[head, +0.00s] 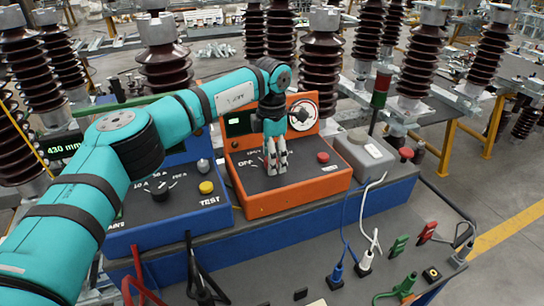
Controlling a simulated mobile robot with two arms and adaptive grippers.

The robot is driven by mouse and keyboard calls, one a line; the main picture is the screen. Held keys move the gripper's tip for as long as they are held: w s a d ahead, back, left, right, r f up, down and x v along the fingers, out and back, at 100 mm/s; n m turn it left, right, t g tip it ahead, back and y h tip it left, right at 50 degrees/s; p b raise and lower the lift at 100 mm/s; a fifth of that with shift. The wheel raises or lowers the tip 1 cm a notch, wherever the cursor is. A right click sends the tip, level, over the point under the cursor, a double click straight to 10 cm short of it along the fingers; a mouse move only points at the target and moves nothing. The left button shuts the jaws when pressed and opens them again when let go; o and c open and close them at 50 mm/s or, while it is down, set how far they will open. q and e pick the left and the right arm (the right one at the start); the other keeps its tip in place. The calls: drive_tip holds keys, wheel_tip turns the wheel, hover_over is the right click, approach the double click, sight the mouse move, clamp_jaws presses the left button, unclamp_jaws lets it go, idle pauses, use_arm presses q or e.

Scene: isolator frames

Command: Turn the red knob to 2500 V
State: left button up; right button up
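The orange tester box (290,194) stands on the blue bench. My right gripper is not in view.
A round gauge (302,115) rises behind the panel. A blue box (172,220) with a yellow button (206,187) stands left, a grey box (362,155) right. Cables and plugs lie on the bench front. Tall brown insulators (320,65) stand behind.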

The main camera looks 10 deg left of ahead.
use_arm(q)
wheel_tip(320, 180, up, 12)
idle(0.6)
drive_tip(key=shift+s+f, duration=0.1)
drive_tip(key=shift+f, duration=0.05)
